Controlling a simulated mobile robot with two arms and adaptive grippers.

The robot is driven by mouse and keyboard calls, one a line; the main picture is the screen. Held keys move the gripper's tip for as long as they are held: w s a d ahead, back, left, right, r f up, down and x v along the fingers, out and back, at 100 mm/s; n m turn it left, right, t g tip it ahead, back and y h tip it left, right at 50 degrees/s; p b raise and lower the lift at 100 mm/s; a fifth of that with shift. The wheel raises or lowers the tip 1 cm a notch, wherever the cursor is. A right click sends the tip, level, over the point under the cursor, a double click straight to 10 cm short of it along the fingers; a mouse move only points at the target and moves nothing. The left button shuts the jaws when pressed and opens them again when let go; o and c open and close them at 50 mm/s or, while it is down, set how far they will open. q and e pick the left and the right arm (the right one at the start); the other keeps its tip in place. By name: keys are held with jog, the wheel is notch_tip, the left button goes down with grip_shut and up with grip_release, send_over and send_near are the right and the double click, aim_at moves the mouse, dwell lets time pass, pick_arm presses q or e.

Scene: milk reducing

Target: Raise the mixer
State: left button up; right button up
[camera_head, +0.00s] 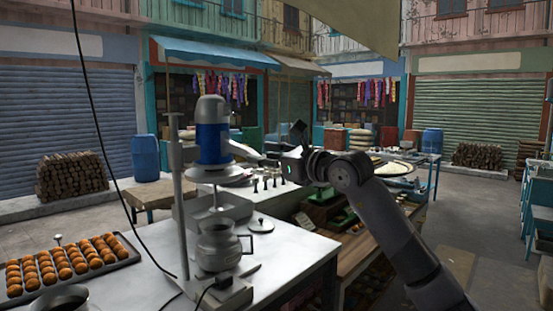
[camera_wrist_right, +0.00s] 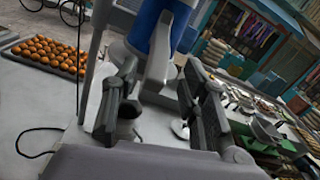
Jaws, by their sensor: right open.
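The mixer (camera_head: 212,140) has a blue and silver motor head on an upright metal stand (camera_head: 177,200) on the left table. A metal pot (camera_head: 217,245) with a handle stands below the head. My right gripper (camera_head: 286,150) is to the right of the mixer head at about its height. In the right wrist view, its two dark fingers (camera_wrist_right: 158,82) are spread apart. A grey bar-like part of the mixer (camera_wrist_right: 159,58) shows between and beyond them, below the blue motor body (camera_wrist_right: 150,28). I cannot tell whether they touch. My left gripper is not in view.
A tray of round orange-brown balls (camera_head: 70,266) lies at the table's left. A small lid (camera_head: 260,224) lies right of the pot. A dark cable runs along the table. A second table with bowls and goods stands behind my right arm.

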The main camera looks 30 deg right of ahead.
jog(key=v, duration=0.4)
jog(key=shift+a, duration=0.1)
dwell(0.3)
